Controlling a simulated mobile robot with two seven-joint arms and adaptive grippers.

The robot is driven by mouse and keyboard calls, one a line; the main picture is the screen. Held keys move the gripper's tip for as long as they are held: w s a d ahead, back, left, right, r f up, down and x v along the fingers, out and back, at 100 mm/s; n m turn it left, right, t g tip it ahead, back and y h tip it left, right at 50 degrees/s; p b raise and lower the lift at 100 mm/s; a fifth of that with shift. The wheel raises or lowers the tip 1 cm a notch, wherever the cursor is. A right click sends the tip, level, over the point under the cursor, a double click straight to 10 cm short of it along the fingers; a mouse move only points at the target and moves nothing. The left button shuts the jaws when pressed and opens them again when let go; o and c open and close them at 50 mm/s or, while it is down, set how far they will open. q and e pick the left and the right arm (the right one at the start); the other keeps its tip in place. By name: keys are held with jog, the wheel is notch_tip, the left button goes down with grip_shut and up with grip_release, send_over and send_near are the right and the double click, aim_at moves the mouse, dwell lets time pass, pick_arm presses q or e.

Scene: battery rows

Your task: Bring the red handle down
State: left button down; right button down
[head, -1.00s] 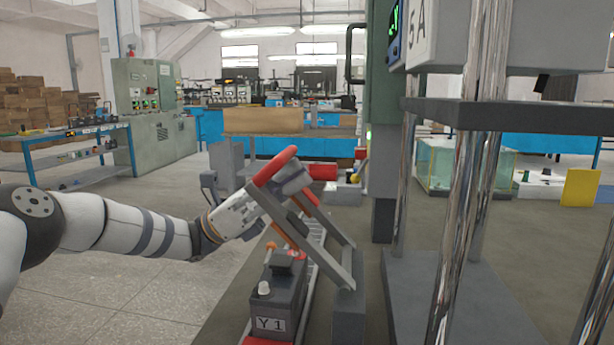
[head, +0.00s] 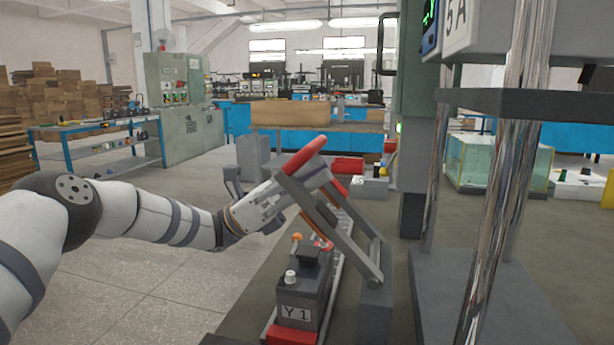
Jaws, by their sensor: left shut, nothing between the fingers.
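The red handle (head: 306,153) is a red bar at the upper end of a tilted grey lever frame (head: 335,232), in the middle of the head view. The frame slopes up to the left from a grey block at its lower right. My left gripper (head: 318,180) is shut, just under and behind the red bar, with its fingers partly hidden by the frame. I cannot tell whether it touches the handle. My right gripper does not show.
A dark battery marked Y1 (head: 301,290) stands on a rail below the lever. Shiny metal posts (head: 508,180) and a grey shelf (head: 530,104) stand close on the right. A glass tank (head: 490,165) is behind them. The floor at left (head: 130,290) is clear.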

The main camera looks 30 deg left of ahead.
pick_arm(q)
jog(key=v, duration=1.2)
